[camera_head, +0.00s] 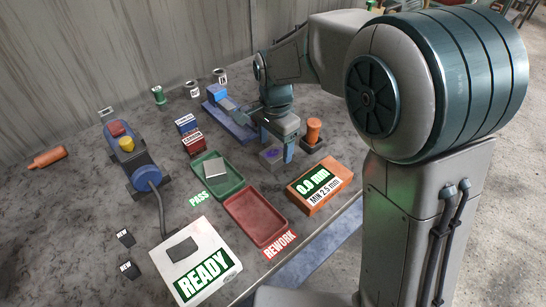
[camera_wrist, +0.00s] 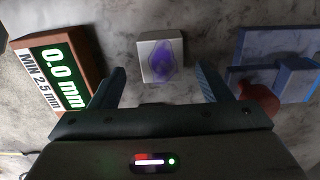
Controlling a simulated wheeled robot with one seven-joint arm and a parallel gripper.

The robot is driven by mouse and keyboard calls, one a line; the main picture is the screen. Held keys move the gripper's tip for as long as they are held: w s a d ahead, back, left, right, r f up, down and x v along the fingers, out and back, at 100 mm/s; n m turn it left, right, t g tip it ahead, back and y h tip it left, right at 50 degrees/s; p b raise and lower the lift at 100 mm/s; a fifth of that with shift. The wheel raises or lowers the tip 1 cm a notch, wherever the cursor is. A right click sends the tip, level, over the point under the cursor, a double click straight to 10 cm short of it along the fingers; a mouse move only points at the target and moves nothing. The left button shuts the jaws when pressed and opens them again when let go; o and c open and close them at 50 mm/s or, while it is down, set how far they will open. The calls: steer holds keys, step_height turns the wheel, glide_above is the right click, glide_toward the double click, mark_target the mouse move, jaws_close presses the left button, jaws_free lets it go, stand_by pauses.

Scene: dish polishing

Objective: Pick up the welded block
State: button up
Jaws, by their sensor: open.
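The welded block, a small light-grey block with a purple-blue stain on its top, lies on the grey table in the wrist view (camera_wrist: 148,50). It also shows in the head view (camera_head: 270,160), close under my gripper. My gripper (camera_wrist: 162,74) is open and empty. In the wrist view the block appears between the two fingertips and a little beyond them, with a gap on each side. I cannot tell the exact height of the fingers above it. The arm hides part of the block's surroundings in the head view.
An orange-brown gauge (camera_head: 320,185) reads 0.0 mm. A green PASS tray (camera_head: 230,190) holds a grey plate; a red REWORK tray (camera_head: 256,218) looks empty. A blue vise-like fixture (camera_head: 232,121) and an orange-topped piece (camera_head: 313,131) stand near my gripper. A READY box (camera_head: 195,262) is in front.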

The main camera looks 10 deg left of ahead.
mark_target(273, 153)
steer(key=shift+s+a+f, duration=0.1)
steer(key=shift+a+f, duration=0.05)
steer(key=shift+f, duration=0.8)
steer(key=shift+a+f, duration=0.1)
steer(key=shift+f, duration=0.85)
steer(key=c, duration=1.4)
steer(key=shift+o, duration=0.2)
steer(key=shift+r, duration=0.15)
